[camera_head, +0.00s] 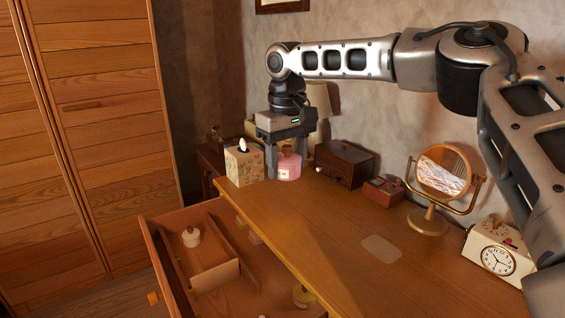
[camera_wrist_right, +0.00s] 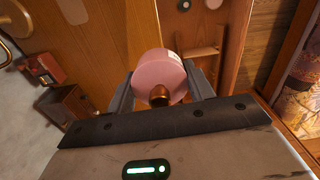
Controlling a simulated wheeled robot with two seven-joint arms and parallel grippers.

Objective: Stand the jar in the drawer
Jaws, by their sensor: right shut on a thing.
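The pink jar (camera_head: 288,167) has a copper-coloured knob on its lid and a pale label. It is at the far end of the wooden desk, and I cannot tell whether its base touches the top. My right gripper (camera_head: 287,172) points down and is shut on the jar, one finger on each side. In the right wrist view the jar (camera_wrist_right: 160,75) sits between the fingers, lid towards the camera. The open drawer (camera_head: 150,238) juts out at the left of the desk. My left gripper is not in view.
A tissue box (camera_head: 244,165) stands close left of the jar. A dark wooden chest (camera_head: 343,163), small red box (camera_head: 383,191), mirror (camera_head: 443,180) and clock (camera_head: 497,256) line the wall.

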